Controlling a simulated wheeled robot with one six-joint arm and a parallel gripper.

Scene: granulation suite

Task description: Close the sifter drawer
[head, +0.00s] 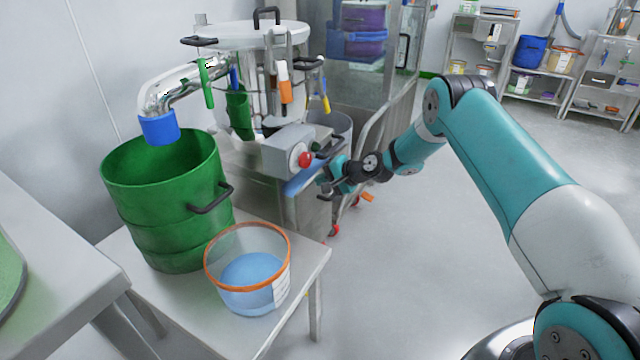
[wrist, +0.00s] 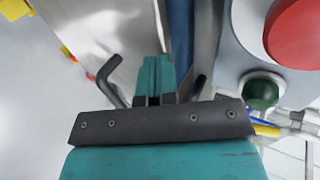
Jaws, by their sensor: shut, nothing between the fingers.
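The sifter machine (head: 255,38) stands at the back centre, with a round steel lid and clamps. Below its grey control box (head: 288,150) is a blue slanted panel (head: 306,178), which may be the drawer front; how far the drawer is out cannot be told. My gripper (head: 326,188) is shut and empty, just right of this panel. In the wrist view its teal fingers (wrist: 154,78) are together, beside a blue strip (wrist: 181,45). A dark bent handle (wrist: 113,82) is left of the fingers on a steel face. Contact cannot be told.
The control box carries a red button (wrist: 295,30) and a green button (wrist: 262,92), close right of my gripper. A green drum (head: 165,215) and a clear orange-rimmed tub (head: 248,285) stand on a steel table (head: 318,262).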

